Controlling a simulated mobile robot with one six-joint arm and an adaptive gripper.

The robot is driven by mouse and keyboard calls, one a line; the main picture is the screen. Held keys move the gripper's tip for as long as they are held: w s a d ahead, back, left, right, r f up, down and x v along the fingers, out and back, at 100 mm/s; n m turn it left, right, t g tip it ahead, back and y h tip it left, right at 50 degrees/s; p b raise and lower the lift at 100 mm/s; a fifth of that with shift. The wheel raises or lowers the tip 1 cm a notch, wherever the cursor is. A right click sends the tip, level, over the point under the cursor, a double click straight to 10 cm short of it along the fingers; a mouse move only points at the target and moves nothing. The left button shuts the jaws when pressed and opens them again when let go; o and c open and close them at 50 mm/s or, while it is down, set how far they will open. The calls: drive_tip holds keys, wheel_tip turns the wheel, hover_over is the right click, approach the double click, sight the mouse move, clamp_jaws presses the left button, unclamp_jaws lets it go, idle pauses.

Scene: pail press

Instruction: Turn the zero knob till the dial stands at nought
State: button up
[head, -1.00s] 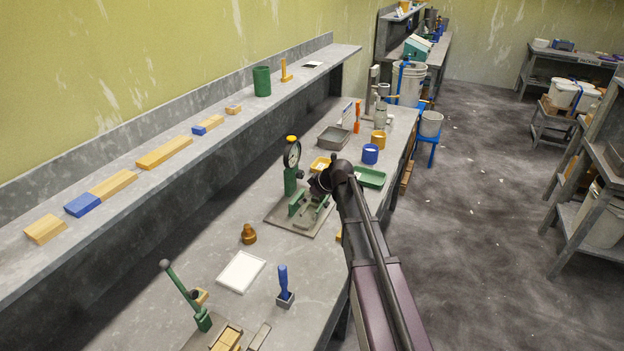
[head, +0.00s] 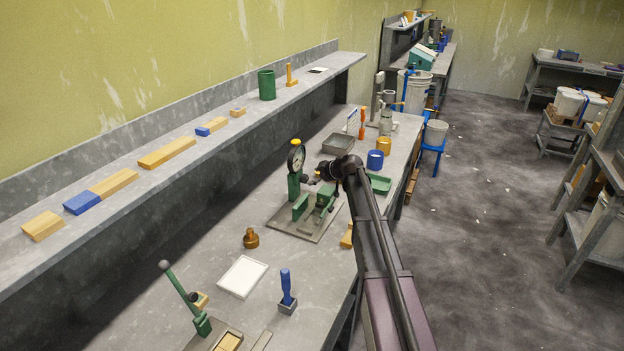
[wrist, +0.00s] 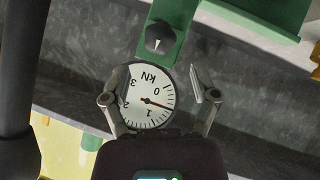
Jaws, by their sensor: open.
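The dial (head: 297,157) stands on a green post above the press on the bench. The wrist view shows its white face (wrist: 140,88) upside down, marked kN and 0 to 3. Its needle points between 0 and 1. The dark round zero knob (wrist: 158,38) with a pale pointer mark sits on the green post (wrist: 172,14), just above the dial in that view. I cannot make out the knob in the head view. My gripper (wrist: 158,80) is open and empty, its fingers either side of the dial face in the picture. It also shows beside the post (head: 312,180).
The press's green parts (head: 322,208) stand on a grey base plate. A brown knob-shaped weight (head: 251,238), a white tile (head: 243,276) and a blue-handled tool (head: 287,290) lie nearer. A long shelf (head: 110,205) runs along the wall. A blue cup (head: 375,160) stands behind my arm.

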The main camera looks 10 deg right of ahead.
sight(306, 178)
drive_tip(key=shift+b+x, duration=1.4)
drive_tip(key=shift+x, duration=1.1)
drive_tip(key=shift+s, duration=0.1)
drive_tip(key=c, duration=0.6)
drive_tip(key=o, duration=0.5)
drive_tip(key=c, duration=0.5)
drive_tip(key=o, duration=0.5)
drive_tip(key=c, duration=0.5)
drive_tip(key=o, duration=0.5)
